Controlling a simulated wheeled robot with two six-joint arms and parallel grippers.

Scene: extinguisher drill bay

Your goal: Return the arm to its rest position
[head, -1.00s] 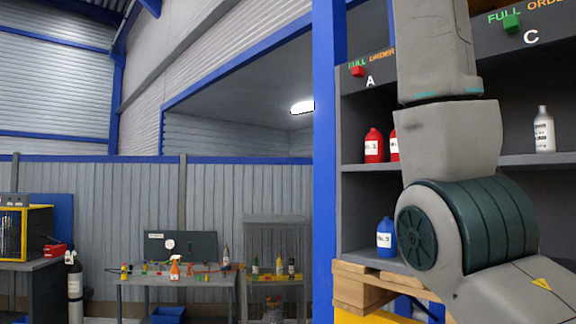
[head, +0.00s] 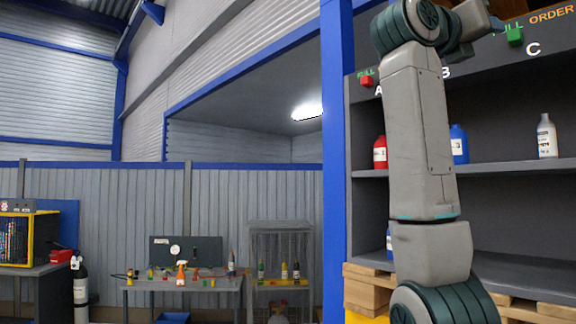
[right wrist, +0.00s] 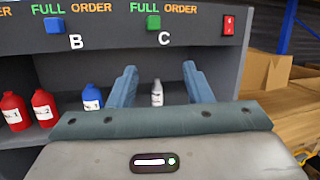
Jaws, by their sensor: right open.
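My right arm stands tall in front of the shelf in the head view. Its gripper (head: 492,24) is at the top right, by the shelf's header. In the right wrist view the two blue-grey fingers (right wrist: 160,84) are spread apart with nothing held between them. A white bottle (right wrist: 157,93) shows beyond the gap, standing back in the shelf. My left gripper is in neither view.
The shelf (head: 500,171) holds a red bottle (head: 379,153), a blue bottle (head: 459,144) and the white bottle. A green block (head: 515,36) sits on the header. A blue post (head: 337,150) stands left of it. Wooden pallets (head: 368,290) lie below.

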